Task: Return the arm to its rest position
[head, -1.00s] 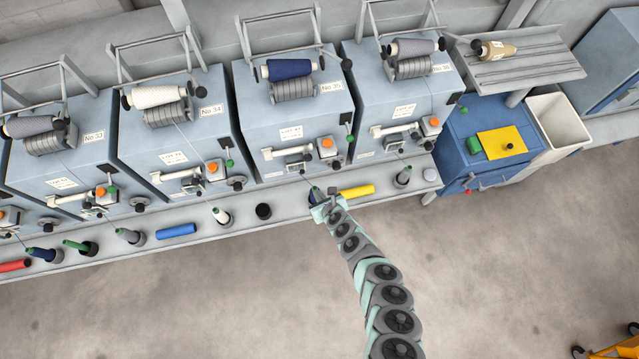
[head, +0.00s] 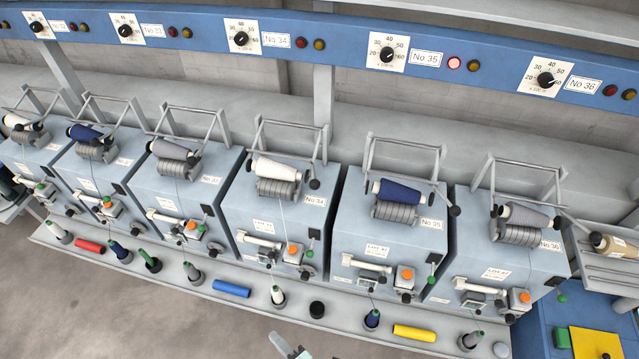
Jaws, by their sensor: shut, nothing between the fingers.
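Only the tip of my gripper (head: 287,346) shows, at the bottom edge, left of the middle. It is shut with nothing between its fingers. It is in front of the shelf, apart from the bobbins; the rest of my arm is out of view. Behind it is the row of winding units, including No 34 (head: 277,213) and No 35 (head: 389,240). A blue bobbin (head: 372,319) stands upright on a peg before No 35, with a yellow tube (head: 414,333) lying beside it.
Dials line the blue beam (head: 345,38) above. The floor (head: 130,310) at lower left is clear.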

